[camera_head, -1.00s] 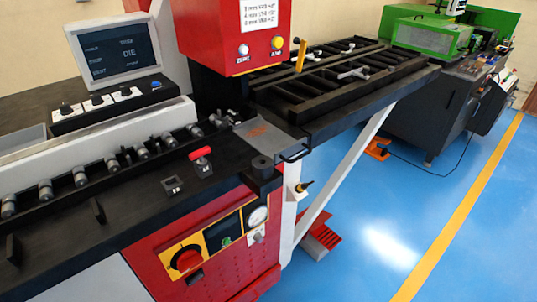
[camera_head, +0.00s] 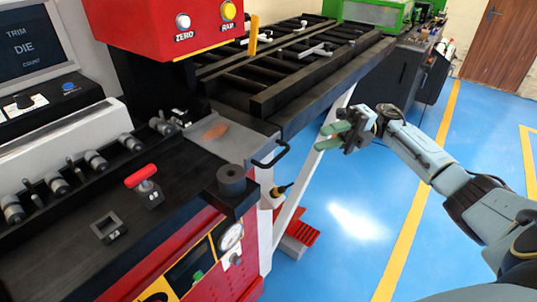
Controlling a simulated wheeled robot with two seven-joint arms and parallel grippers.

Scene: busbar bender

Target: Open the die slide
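The die slide is a flat grey plate (camera_head: 238,146) with a reddish-brown patch, set in the black machine bed. A black bar handle (camera_head: 272,157) stands out from its right end, over the front edge. My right gripper (camera_head: 321,138) is to the right of the handle, apart from it, with its greenish fingers pointing left. The fingers are spread with a gap between them and nothing in it. My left gripper is out of view.
A black cylinder (camera_head: 231,180) stands at the bed corner near the handle. A red-handled lever (camera_head: 143,177) is to the left. The black rack table (camera_head: 320,85) extends behind, with a white diagonal brace below. Blue floor (camera_head: 350,225) is open at right.

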